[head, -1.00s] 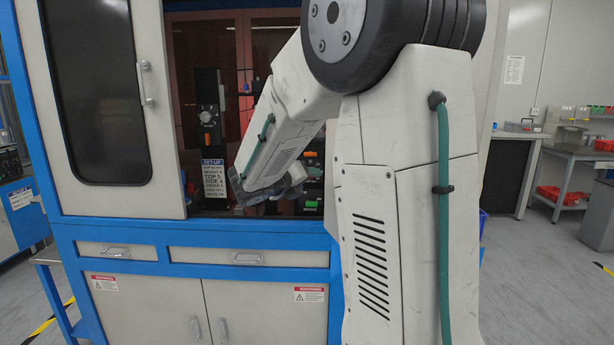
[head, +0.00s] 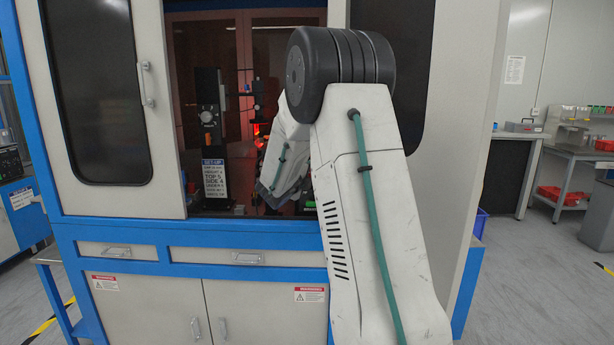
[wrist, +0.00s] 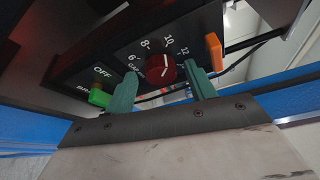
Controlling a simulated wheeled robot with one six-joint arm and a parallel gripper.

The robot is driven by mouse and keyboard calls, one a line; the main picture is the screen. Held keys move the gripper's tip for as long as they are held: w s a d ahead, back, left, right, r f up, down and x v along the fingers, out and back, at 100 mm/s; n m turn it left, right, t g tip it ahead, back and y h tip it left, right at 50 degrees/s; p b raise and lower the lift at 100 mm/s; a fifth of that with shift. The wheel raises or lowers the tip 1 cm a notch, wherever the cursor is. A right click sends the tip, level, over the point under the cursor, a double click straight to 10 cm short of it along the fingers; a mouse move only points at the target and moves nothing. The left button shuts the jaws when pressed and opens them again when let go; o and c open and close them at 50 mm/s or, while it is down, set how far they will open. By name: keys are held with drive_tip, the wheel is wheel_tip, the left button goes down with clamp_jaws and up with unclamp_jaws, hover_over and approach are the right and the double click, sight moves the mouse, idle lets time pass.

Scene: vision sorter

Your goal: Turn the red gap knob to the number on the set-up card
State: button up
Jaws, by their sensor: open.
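The red gap knob (wrist: 158,68) sits on a dark panel in the wrist view, ringed by the numbers 6, 8, 10 and 12. Its white line seems to point up and right, between 10 and 12. My gripper (wrist: 161,72) is open, with one teal finger on each side of the knob. I cannot tell whether the fingers touch it. The set-up card (head: 215,180) hangs inside the machine in the head view. Its lines for top, side and under can be partly read, but the gap line is too small. In the head view my arm hides the gripper and knob.
An orange switch (wrist: 214,52) is close to the right finger, and a green switch (wrist: 98,97) beside an OFF label is near the left finger. The machine's blue frame (head: 190,235) runs below the opening. A door (head: 95,100) stands left of the card.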

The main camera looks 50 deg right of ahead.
drive_tip(key=c, duration=1)
drive_tip(key=shift+o, duration=0.2)
drive_tip(key=shift+m, duration=0.3)
drive_tip(key=shift+s+d+r+m+t+y, duration=0.15)
drive_tip(key=shift+m+t+y, duration=0.15)
drive_tip(key=shift+m+y, duration=0.75)
drive_tip(key=shift+a+r+m+t+y, duration=0.15)
drive_tip(key=shift+m+t+y, duration=0.25)
drive_tip(key=shift+m, duration=1.15)
drive_tip(key=shift+d, duration=0.1)
drive_tip(key=o, duration=1)
drive_tip(key=shift+c, duration=0.2)
